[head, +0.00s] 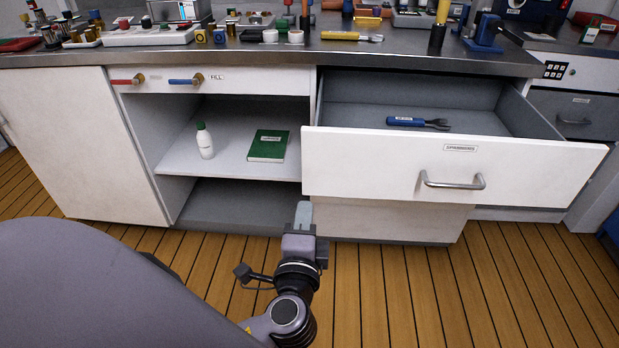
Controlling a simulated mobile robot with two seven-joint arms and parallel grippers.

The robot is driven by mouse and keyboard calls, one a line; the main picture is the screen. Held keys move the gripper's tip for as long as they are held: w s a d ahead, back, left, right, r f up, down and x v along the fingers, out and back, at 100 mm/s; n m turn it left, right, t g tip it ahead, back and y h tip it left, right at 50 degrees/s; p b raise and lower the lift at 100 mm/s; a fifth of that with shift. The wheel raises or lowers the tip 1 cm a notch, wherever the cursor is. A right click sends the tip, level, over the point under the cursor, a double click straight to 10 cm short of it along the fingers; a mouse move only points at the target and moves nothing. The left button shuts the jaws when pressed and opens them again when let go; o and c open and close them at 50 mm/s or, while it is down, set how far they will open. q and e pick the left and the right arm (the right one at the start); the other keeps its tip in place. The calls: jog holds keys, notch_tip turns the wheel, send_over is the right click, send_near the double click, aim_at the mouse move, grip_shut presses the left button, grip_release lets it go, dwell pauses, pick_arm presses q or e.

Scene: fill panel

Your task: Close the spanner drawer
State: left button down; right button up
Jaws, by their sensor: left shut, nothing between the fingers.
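The spanner drawer (380,165) is pulled open at the right of the bench, with a white front, a label and a metal bar handle (452,181). A blue-handled spanner (418,122) lies inside on the grey drawer floor. My left gripper (304,212) is shut and empty. In the picture it shows just below the lower left corner of the drawer front; whether it touches the drawer I cannot tell. My right gripper is not in view.
An open shelf left of the drawer holds a white bottle with a green cap (205,141) and a green book (268,145). The bench top (290,50) is crowded with tools and small parts. The wooden floor (400,290) in front is clear.

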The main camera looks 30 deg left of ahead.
aim_at(311, 167)
pick_arm(q)
jog(key=x, duration=1)
jog(key=shift+w+a+f, duration=0.1)
jog(key=shift+w+a, duration=0.05)
jog(key=shift+w, duration=0.3)
jog(key=shift+w+a, duration=0.1)
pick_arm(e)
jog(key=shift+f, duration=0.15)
